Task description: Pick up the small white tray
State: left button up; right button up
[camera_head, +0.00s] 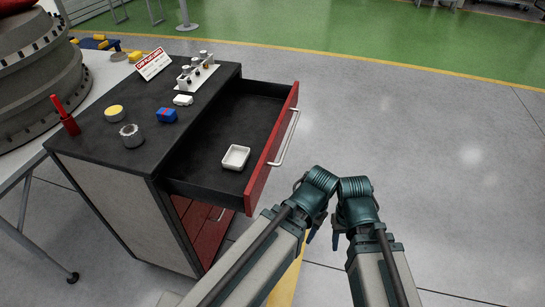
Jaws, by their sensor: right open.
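The small white tray (236,157) is a shallow, roundish-cornered rectangular dish. It lies flat inside the open top drawer (258,112), near the drawer's red front panel, and looks empty. My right gripper (336,238) hangs low beside its arm, to the right of the drawer and clear of the tray. It is open and mostly hidden by the wrist. My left gripper (312,234) is close beside it, largely hidden behind its own arm, so its jaws cannot be made out. Neither gripper touches the tray.
The red drawer front (270,150) with its silver handle (286,138) stands between my arms and the tray. The dark cart top (95,145) holds a blue-red block (166,115), a metal cylinder (132,135), a yellow-topped tin (114,113) and a sign (153,64). Floor at right is clear.

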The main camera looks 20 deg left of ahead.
aim_at(236, 158)
jog(key=i+z, duration=0.1)
jog(key=z, duration=0.75)
jog(key=i+u, duration=0.15)
jog(key=i, duration=0.65)
jog(key=i+l+u, duration=0.15)
jog(key=i, duration=0.65)
jog(key=i+u, duration=0.2)
jog(key=i, duration=0.4)
jog(key=i+u, duration=0.2)
jog(key=i, duration=0.45)
jog(key=i+l+u, duration=0.2)
jog(key=i, duration=0.4)
jog(key=i+j+u, duration=0.15)
jog(key=i+u, duration=0.75)
jog(key=i, duration=0.2)
jog(key=i+l+u, duration=0.4)
jog(key=i+j+u, duration=0.15)
jog(key=i+u, duration=0.3)
jog(key=i, duration=0.3)
jog(key=i+u, duration=0.45)
jog(key=i, duration=0.25)
jog(key=i+l+u, duration=0.1)
jog(key=i+u, duration=0.35)
jog(key=k+u, duration=0.1)
jog(key=u, duration=3.25)
